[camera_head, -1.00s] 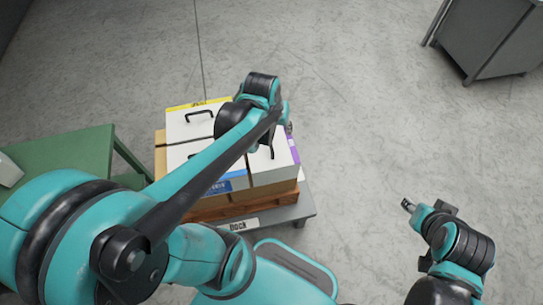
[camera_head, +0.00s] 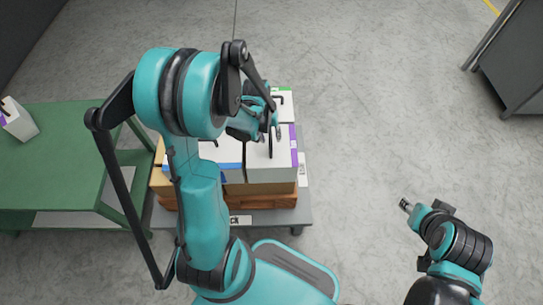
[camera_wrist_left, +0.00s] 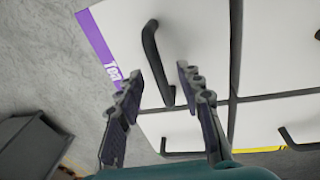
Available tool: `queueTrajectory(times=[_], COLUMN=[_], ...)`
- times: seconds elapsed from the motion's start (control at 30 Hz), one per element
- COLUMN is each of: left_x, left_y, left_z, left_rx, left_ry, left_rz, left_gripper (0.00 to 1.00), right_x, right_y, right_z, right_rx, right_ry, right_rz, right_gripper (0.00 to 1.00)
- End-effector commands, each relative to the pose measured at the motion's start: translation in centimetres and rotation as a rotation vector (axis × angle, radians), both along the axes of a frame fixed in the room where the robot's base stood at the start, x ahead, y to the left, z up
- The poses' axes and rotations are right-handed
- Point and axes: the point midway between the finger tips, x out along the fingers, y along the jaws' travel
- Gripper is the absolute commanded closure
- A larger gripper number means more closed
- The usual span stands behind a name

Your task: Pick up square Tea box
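The Tea box (camera_head: 285,155) is white with a purple strip and a black handle, at the right front of the stack. In the left wrist view its white top (camera_wrist_left: 200,30) and a purple strip reading "Tea" fill the upper part. My left gripper (camera_head: 274,128) is over the box. In the wrist view the left gripper (camera_wrist_left: 160,78) has its fingers apart, on either side of the box's black handle (camera_wrist_left: 153,62); contact cannot be told. My right gripper (camera_head: 405,204) is at the right, away from the stack; its fingers are too small to judge.
Other white boxes with handles adjoin the Tea box; one has a yellow strip (camera_wrist_left: 262,149). The stack stands on a grey dock platform (camera_head: 275,216). A green table (camera_head: 55,175) at left carries a white container (camera_head: 18,122). A grey cabinet (camera_head: 515,60) is upper right. Floor between is clear.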

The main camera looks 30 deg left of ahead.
Motion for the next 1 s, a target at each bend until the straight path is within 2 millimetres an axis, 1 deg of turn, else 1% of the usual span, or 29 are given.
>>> queueTrajectory(times=[0.03, 0.1, 0.33, 0.37, 0.4, 0.47, 0.5, 1.0], left_x=[0.18, 0.28, 0.31, 0.31, 0.31, 0.31, 0.31, 0.32], left_y=[-0.02, -0.07, -0.08, -0.08, -0.08, -0.08, -0.08, -0.06], left_z=[-1.26, -1.92, -1.89, -1.88, -1.88, -1.87, -1.87, -1.84], left_rx=[0.0, 0.001, 0.0, 0.0, 0.0, 0.0, 0.0, 0.001], left_ry=[0.0, -0.001, -0.001, -0.001, -0.001, -0.001, -0.001, -0.001], left_rz=[-0.001, -0.001, 0.0, 0.0, 0.0, 0.0, 0.0, -0.001], left_gripper=[0.63, 0.63, 0.63, 0.69, 0.79, 0.95, 1.0, 1.0], right_x=[-0.01, -0.01, 0.01, 0.01, 0.01, 0.0, 0.0, 0.01], right_y=[0.0, 0.0, 0.0, 0.0, 0.0, 0.0, 0.0, 0.0], right_z=[-0.83, -1.12, -0.95, -0.94, -0.94, -0.95, -0.95, -0.95], right_rx=[0.0, 0.0, 0.0, 0.0, 0.0, 0.0, 0.0, 0.0], right_ry=[0.0, 0.0, 0.0, 0.0, 0.0, 0.0, 0.0, 0.0], right_rz=[0.0, 0.0, 0.0, 0.0, 0.0, 0.0, 0.0, 0.0], right_gripper=[0.6, 0.6, 0.6, 0.6, 0.6, 0.6, 0.6, 0.6])
